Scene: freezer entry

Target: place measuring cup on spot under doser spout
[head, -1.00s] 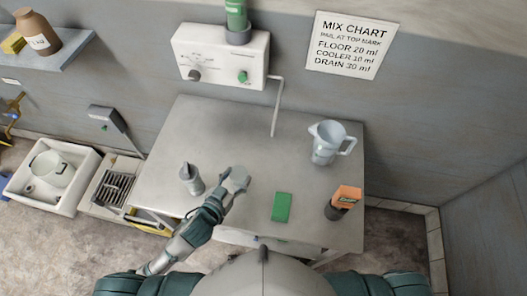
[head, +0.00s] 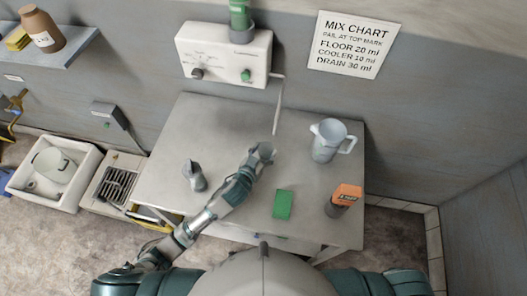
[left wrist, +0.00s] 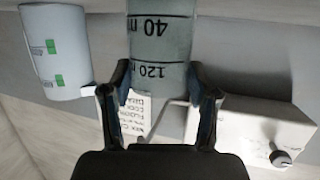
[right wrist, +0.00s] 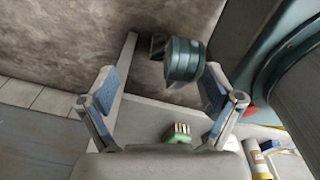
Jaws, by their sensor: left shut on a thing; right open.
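The measuring cup (left wrist: 162,40) is clear with dark volume marks, which read upside down in the left wrist view. My left gripper (left wrist: 160,85) is shut on it. In the head view the left gripper (head: 258,160) holds the cup (head: 266,149) over the back middle of the metal table (head: 225,120), just below and slightly left of the spout tip (head: 275,132). I cannot tell whether the cup touches the table. The doser (head: 222,55) is a white wall box with dials. My right gripper (right wrist: 160,82) is open and empty; its fingers are outside the head view.
A pitcher (head: 327,142) stands right of the spout. A small grey bottle (head: 193,175) is left of my left arm. A sink (head: 50,170) is at the far left.

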